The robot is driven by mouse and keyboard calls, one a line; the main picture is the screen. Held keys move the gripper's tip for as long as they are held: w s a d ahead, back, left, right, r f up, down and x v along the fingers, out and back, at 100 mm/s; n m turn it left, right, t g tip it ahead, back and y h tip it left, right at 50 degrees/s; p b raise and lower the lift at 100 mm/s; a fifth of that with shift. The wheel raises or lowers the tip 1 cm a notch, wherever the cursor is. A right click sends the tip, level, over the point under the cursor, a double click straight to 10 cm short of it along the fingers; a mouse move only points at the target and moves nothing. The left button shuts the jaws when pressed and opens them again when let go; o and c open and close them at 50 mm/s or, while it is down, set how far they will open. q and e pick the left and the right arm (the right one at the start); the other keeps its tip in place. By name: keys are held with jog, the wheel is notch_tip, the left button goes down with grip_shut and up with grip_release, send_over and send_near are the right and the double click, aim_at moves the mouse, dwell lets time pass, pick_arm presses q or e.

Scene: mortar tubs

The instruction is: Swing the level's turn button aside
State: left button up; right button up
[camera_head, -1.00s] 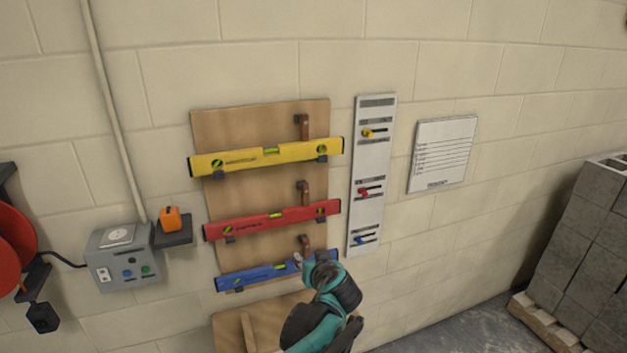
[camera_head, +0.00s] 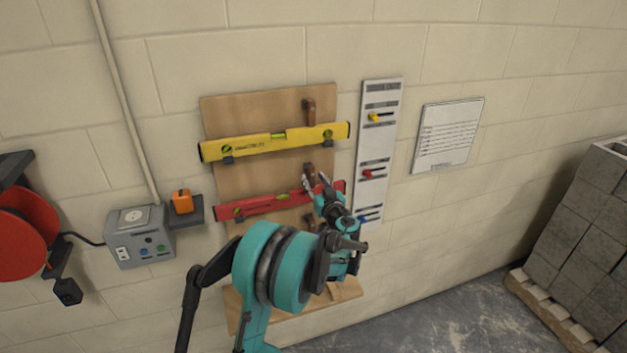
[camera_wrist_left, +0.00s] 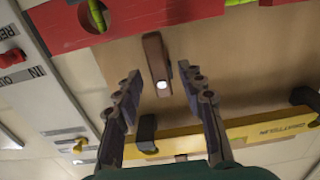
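The red level (camera_head: 260,204) lies across the wooden board below the yellow level (camera_head: 270,141). A brown turn button (camera_head: 309,170) stands upright above the red level's right part; the left wrist view shows it (camera_wrist_left: 154,58) between the fingers, upside down. My left gripper (camera_head: 315,181) is in front of it. In the left wrist view the gripper (camera_wrist_left: 161,74) is open, one finger on each side of the button, with gaps visible; contact cannot be told. Another turn button (camera_head: 309,112) stands upright above the yellow level. My arm hides the blue level. My right gripper is out of view.
A white panel (camera_head: 376,144) with yellow, red and blue sliders is right of the board. A paper sheet (camera_head: 447,134) hangs beyond it. A grey socket box (camera_head: 140,238) and orange item (camera_head: 182,201) are left. Grey blocks (camera_head: 580,225) stand far right.

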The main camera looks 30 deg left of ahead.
pick_arm(q)
jog(key=shift+w+a, duration=0.35)
jog(key=shift+a, duration=0.05)
grip_shut()
